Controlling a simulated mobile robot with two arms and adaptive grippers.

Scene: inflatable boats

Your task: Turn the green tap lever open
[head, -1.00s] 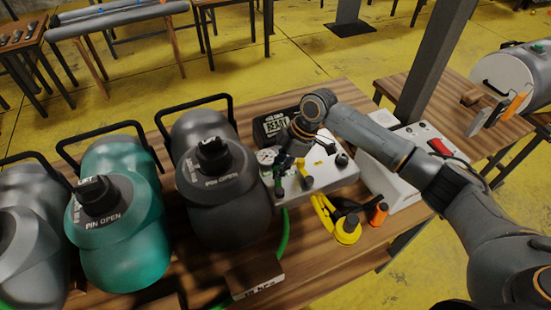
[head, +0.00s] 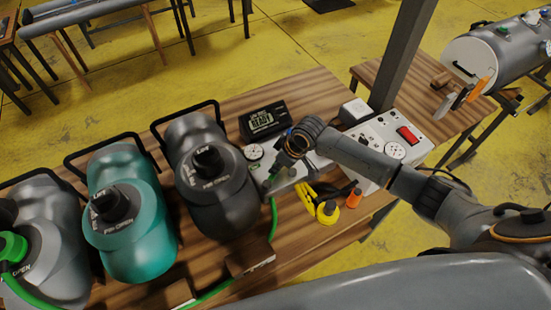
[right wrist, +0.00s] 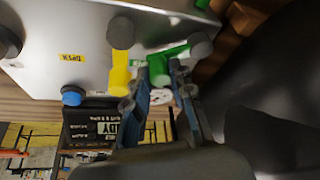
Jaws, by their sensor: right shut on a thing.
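The green tap lever (right wrist: 160,68) is on the pale metal box, next to a yellow lever (right wrist: 120,72), in the right wrist view. My right gripper (right wrist: 168,72) is shut on the green lever, its blue-grey fingers on either side of it. In the head view my right gripper (head: 284,164) is over the same metal box (head: 311,160), and my wrist hides much of the box and its levers. How far the lever is turned I cannot tell. My left gripper is not in view.
Grey and teal bottles (head: 128,225) stand in a row left of the box. A black READY display (head: 265,119) is behind it. A green hose (head: 274,218), a yellow tool (head: 327,210) and a white unit with a red switch (head: 407,134) are close by.

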